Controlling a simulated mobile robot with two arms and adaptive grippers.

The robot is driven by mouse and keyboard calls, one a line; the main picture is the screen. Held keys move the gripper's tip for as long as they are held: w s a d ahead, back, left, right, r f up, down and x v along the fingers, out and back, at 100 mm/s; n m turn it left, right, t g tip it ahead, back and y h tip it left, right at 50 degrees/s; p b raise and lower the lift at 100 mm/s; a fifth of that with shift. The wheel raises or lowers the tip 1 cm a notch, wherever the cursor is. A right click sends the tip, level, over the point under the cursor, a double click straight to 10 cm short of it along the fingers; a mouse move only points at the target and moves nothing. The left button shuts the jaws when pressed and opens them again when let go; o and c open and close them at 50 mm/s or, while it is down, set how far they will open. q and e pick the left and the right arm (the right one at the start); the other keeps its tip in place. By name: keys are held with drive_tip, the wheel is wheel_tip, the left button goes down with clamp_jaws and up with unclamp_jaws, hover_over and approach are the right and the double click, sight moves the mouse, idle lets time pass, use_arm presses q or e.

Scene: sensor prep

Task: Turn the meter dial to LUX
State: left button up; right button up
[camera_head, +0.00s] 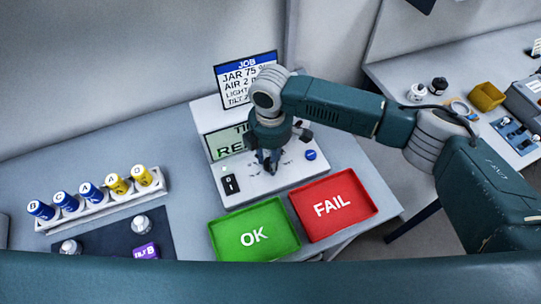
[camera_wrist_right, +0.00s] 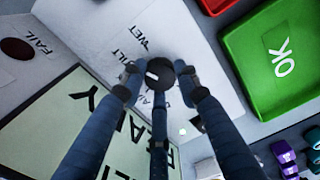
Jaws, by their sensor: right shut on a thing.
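The meter (camera_head: 262,186) is a white box with a sloped panel and a screen on the table. My right gripper (camera_head: 268,162) is over its panel. In the right wrist view the fingers of my right gripper (camera_wrist_right: 160,80) are closed around the sides of the dark round dial (camera_wrist_right: 160,72). A white mark shows on the dial's left part. The labels TILT and WET are readable near the dial; another label is partly hidden by the fingers, and I cannot read LUX. My left gripper is not in view.
A green OK tray (camera_head: 225,243) and a red FAIL tray (camera_head: 308,228) lie in front of the meter. A JOB card (camera_head: 230,84) stands behind it. A white rack (camera_head: 107,209) of blue- and yellow-capped jars is at left. A black switch (camera_head: 231,184) is on the panel.

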drive_tip(key=n, duration=0.4)
drive_tip(key=shift+n+p, duration=0.3)
drive_tip(key=shift+p, duration=0.05)
drive_tip(key=shift+n, duration=2.3)
drive_tip(key=o, duration=1.2)
drive_tip(key=shift+c, duration=0.2)
wheel_tip(320, 180, up, 12)
